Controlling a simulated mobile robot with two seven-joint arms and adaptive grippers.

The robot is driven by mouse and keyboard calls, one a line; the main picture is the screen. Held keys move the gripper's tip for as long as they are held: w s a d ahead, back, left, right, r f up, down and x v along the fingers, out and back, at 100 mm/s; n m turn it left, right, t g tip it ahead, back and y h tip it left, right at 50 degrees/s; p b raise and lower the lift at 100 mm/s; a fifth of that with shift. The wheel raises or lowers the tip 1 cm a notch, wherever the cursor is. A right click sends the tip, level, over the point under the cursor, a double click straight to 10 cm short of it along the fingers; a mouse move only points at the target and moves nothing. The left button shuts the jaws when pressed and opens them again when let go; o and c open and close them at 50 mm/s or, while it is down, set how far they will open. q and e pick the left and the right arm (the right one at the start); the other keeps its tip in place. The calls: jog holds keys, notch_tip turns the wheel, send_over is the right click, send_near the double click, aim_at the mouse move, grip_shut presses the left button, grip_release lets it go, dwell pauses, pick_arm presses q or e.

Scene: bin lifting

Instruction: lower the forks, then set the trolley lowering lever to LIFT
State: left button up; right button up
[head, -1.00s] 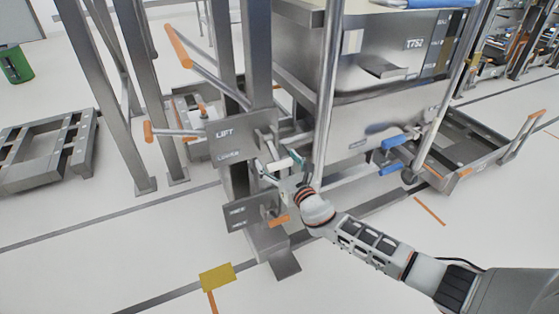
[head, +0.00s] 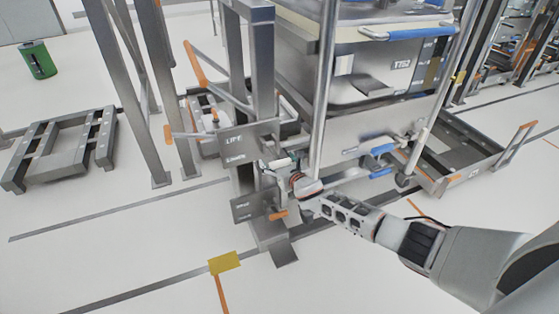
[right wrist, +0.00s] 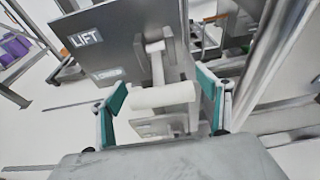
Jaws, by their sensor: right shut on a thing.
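The lever plate (head: 262,138) on the column has LIFT at its top and LOWER beneath; it also shows in the right wrist view (right wrist: 95,62). The lever's pale cylindrical handle (right wrist: 162,96) sits nearer the LOWER label's level than LIFT. My right gripper (head: 277,166) is at the lever, beside the plate. In the right wrist view its green-padded fingers (right wrist: 163,104) are at the two ends of the handle, shut on it. In the head view the gripper mostly hides the handle. I cannot make out the forks clearly. My left gripper is not in view.
A metal bin (head: 350,75) marked T752 stands behind the column, with a bright upright pole in front. A second plate (head: 250,206) with an orange handle (head: 278,215) is below the gripper. Orange-tipped bars stick out left. Open floor lies in front.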

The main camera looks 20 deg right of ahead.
jog(key=shift+w+r+p, duration=0.2)
jog(key=shift+r+p, duration=0.35)
jog(key=shift+r, duration=0.5)
jog(key=shift+w+r+p, duration=0.15)
jog(key=shift+r+p, duration=0.35)
jog(key=shift+r, duration=0.55)
jog(key=o, duration=1.6)
jog(key=shift+f, duration=0.25)
jog(key=shift+s, duration=0.1)
jog(key=shift+s+f, duration=0.1)
jog(key=shift+s, duration=0.15)
jog(key=v, duration=1.1)
jog(key=shift+s, duration=0.2)
